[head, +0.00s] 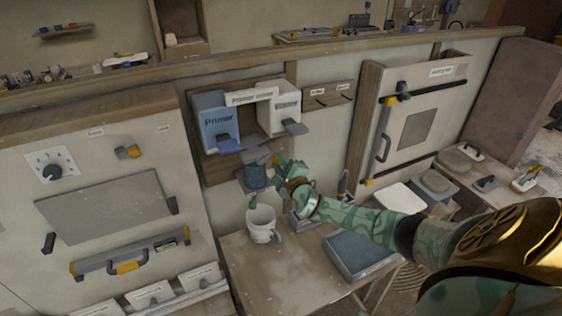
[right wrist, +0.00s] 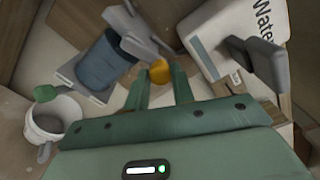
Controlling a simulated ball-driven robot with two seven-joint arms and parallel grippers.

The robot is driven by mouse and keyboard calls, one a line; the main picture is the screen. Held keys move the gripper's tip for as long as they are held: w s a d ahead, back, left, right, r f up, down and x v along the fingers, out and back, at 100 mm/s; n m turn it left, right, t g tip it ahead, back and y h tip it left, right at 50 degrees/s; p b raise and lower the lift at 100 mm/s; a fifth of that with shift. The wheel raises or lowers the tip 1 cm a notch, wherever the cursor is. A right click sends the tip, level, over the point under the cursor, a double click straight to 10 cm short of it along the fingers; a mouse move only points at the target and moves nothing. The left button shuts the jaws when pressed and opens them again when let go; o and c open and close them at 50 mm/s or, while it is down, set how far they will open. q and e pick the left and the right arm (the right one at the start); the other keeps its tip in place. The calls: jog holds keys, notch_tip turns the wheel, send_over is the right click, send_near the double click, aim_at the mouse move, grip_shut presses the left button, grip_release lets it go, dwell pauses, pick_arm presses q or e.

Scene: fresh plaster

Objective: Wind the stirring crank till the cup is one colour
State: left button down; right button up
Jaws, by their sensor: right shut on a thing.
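The mixing unit has a blue Primer tank (head: 214,118) and a white Water tank (head: 278,112), each with a grey lever. Under it a dark blue cup (head: 255,177) stands on a grey shelf; it also shows in the right wrist view (right wrist: 104,66). The grey crank arm (right wrist: 136,32) lies over the cup, so its contents cannot be made out. My right gripper (head: 279,166) is shut on the crank's yellow knob (right wrist: 160,72), just right of and above the cup. My left gripper is not in view.
A white bucket (head: 262,224) stands on the wooden table (head: 240,260) below the cup. A blue-grey lidded box (head: 358,255) is to its right. The Water tank's lever (right wrist: 268,60) is close to my right gripper. A cabinet with a dial (head: 50,168) stands at left.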

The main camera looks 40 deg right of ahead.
jog(key=shift+a+r+n+p, duration=0.2)
jog(key=shift+r+n+p, duration=0.3)
jog(key=shift+n+p, duration=0.45)
jog(key=shift+n, duration=0.25)
jog(key=o, duration=1)
jog(key=shift+s+a, duration=0.1)
jog(key=shift+s, duration=0.15)
jog(key=p+v, duration=0.1)
jog(key=v, duration=1.4)
jog(key=shift+s+a, duration=0.2)
jog(key=shift+s, duration=0.1)
